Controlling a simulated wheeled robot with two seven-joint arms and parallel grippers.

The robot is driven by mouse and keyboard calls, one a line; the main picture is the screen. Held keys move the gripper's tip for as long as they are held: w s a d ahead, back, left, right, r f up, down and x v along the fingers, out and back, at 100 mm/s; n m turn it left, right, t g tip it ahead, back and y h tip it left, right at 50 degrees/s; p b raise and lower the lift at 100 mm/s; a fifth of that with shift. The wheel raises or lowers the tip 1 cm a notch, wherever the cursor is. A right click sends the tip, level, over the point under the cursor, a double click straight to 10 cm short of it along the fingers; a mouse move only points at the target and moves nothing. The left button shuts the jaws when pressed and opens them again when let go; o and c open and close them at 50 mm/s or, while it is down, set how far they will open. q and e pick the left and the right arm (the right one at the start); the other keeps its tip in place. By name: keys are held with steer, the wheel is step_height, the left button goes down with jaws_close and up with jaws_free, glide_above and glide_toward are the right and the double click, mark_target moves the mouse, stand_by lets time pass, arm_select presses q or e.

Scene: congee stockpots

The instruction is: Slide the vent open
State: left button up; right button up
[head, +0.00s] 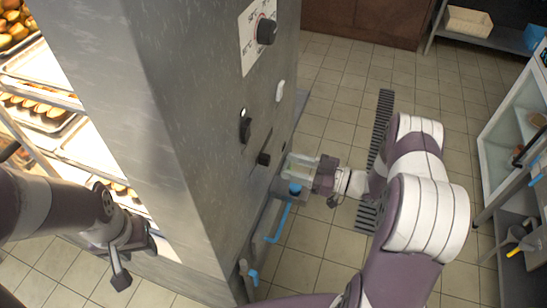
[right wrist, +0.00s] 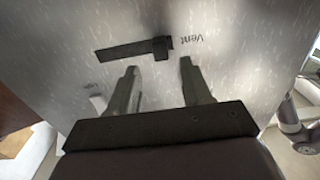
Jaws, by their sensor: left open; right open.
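The vent slider is a small black knob (head: 264,159) in a dark slot on the steel cabinet's side panel. In the right wrist view the knob (right wrist: 162,48) sits at the right end of the slot (right wrist: 122,52), beside the printed word "Vent" (right wrist: 190,41). My right gripper (head: 284,172) is open and empty, close to the panel and just right of the knob in the head view. In the right wrist view its fingertips (right wrist: 158,67) lie below the knob, one toward each side, without visible contact. My left gripper (head: 134,263) is open and empty at lower left, before the cabinet's front.
The cabinet panel (head: 200,110) also carries a dial (head: 267,31) and a black switch (head: 245,128). A blue-handled pipe (head: 281,225) runs below the right gripper. Lit trays of bread (head: 40,110) fill the left side. The tiled floor (head: 340,75) is open, with a drain grate (head: 382,125).

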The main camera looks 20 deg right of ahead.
mark_target(270, 160)
steer(key=x, duration=0.6)
steer(key=shift+a, duration=0.1)
jaws_close()
steer(key=shift+w, duration=0.1)
